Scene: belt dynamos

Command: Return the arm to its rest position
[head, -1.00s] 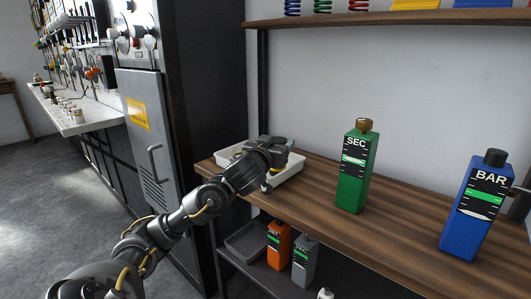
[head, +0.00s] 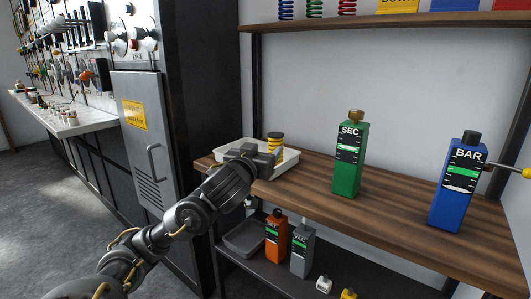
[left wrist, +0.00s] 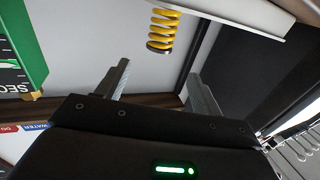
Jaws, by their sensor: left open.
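My left arm reaches in from the lower left in the head view. Its gripper (head: 264,160) is at the near left side of a white tray (head: 286,170) on the wooden shelf, hiding part of it. A yellow coil spring (head: 275,146) with a dark end stands in the tray, just beyond the gripper. In the left wrist view the two fingers (left wrist: 160,88) are spread with nothing between them. The spring (left wrist: 162,30) shows there beyond the fingertips, apart from them.
A green SEC bottle (head: 349,155) and a blue BAR bottle (head: 459,185) stand on the wooden shelf (head: 400,205). Orange (head: 276,240) and grey (head: 302,250) bottles stand on the lower shelf. A tall metal cabinet (head: 146,140) is left of the arm, with open floor before it.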

